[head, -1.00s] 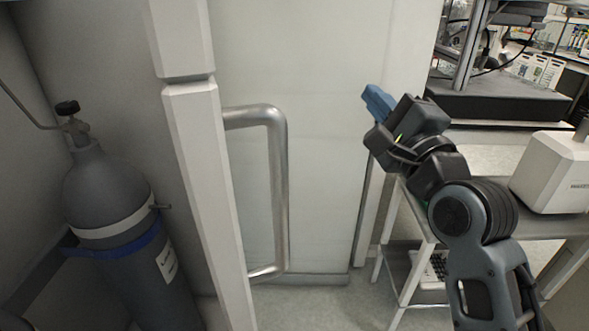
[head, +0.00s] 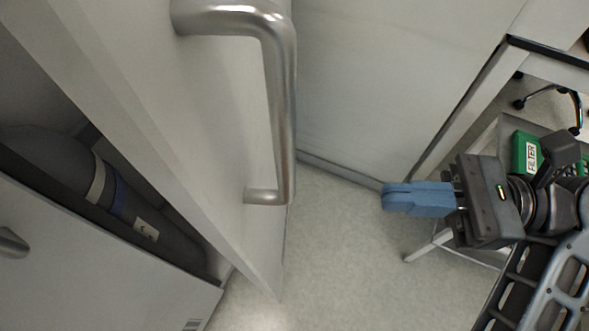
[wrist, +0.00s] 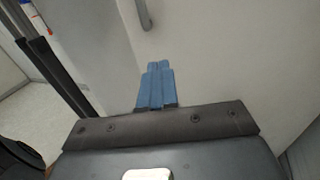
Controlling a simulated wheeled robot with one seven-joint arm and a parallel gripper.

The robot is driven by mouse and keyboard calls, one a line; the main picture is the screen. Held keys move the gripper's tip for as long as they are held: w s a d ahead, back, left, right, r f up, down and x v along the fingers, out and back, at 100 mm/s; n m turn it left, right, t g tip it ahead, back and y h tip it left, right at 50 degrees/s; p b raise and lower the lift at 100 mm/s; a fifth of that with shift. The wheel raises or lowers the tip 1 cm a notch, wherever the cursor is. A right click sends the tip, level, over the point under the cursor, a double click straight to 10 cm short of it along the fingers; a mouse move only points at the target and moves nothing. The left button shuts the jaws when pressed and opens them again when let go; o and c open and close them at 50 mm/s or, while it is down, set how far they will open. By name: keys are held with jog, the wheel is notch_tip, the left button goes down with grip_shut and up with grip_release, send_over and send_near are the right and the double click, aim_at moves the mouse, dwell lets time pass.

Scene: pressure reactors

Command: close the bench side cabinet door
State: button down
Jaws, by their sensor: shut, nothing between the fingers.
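The cabinet door (head: 190,120) is a pale panel standing ajar in the head view, with a metal bar handle (head: 280,105) on its face. Through the gap at its left a grey gas cylinder (head: 60,165) with a blue strap shows inside the cabinet. My gripper (head: 390,197) is shut and empty, its blue fingers pointing left toward the door, to the right of the handle and apart from it. In the wrist view the blue fingers (wrist: 155,75) are together in front of a pale panel, with part of a metal handle (wrist: 145,14) above them.
A pale wall panel (head: 390,80) stands behind the handle. A bench with a lower shelf holding a green box (head: 526,152) is at the right, close to my arm. Another pale front with a handle (head: 12,242) is at lower left. Bare floor (head: 335,260) lies between door and gripper.

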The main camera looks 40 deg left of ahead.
aim_at(278, 191)
jog(key=x, duration=1.4)
jog(key=shift+p, duration=0.35)
